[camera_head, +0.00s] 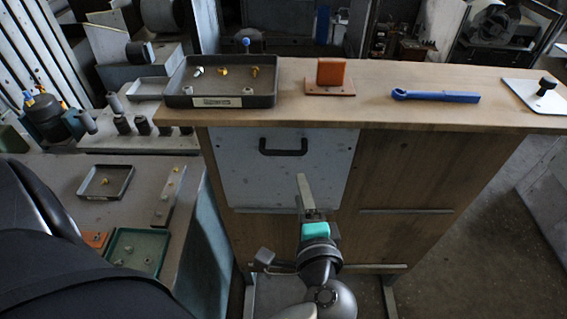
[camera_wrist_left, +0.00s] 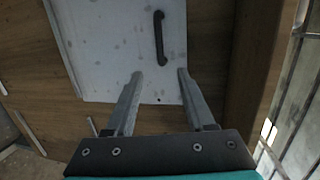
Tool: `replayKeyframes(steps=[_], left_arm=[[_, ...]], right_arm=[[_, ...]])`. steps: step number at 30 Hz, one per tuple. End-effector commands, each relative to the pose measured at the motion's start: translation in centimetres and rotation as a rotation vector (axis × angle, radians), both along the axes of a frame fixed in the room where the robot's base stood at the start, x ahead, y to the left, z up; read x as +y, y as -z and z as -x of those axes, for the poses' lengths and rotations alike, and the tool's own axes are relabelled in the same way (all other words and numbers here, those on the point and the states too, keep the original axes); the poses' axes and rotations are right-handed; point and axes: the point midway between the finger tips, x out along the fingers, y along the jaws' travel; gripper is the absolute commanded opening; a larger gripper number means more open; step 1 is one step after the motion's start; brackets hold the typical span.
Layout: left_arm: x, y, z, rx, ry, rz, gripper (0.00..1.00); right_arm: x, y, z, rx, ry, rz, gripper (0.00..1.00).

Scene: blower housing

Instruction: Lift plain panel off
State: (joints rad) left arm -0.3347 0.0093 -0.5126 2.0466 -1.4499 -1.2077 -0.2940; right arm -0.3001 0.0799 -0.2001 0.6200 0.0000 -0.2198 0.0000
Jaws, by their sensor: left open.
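The plain panel (camera_head: 238,178) is a pale grey sheet with a black bar handle (camera_head: 283,147) near its top edge. It sits flat against the front of the wooden cabinet. In the left wrist view the panel (camera_wrist_left: 105,45) shows with its handle (camera_wrist_left: 159,38) beyond the fingertips. My left gripper (camera_head: 307,195) is in front of the panel's lower right part, below the handle. In the left wrist view the left gripper (camera_wrist_left: 160,75) has its two fingers spread apart with nothing between them. My right gripper is not in view.
On the wooden top (camera_head: 330,108) are a dark tray (camera_head: 222,102) with small parts, an orange block (camera_head: 331,72), a blue wrench (camera_head: 437,96) and a white plate with a black knob (camera_head: 539,95). A bench with trays and parts stands at the left.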

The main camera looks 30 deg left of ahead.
Motion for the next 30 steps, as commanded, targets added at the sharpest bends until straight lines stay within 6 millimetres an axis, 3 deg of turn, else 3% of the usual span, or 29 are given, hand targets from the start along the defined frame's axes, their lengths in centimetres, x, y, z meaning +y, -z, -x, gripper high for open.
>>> replayKeyframes(steps=[12,20,30], left_arm=[[5.1,1.7,-6.0,-0.002,-0.002,-0.004,0.54],[6.4,2.0,-7.5,-0.001,-0.001,-0.002,0.54],[9.5,2.9,-10.6,0.0,-0.001,-0.003,0.54]], right_arm=[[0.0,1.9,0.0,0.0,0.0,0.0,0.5],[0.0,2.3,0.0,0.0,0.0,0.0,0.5],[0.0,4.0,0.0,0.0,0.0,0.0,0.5]])
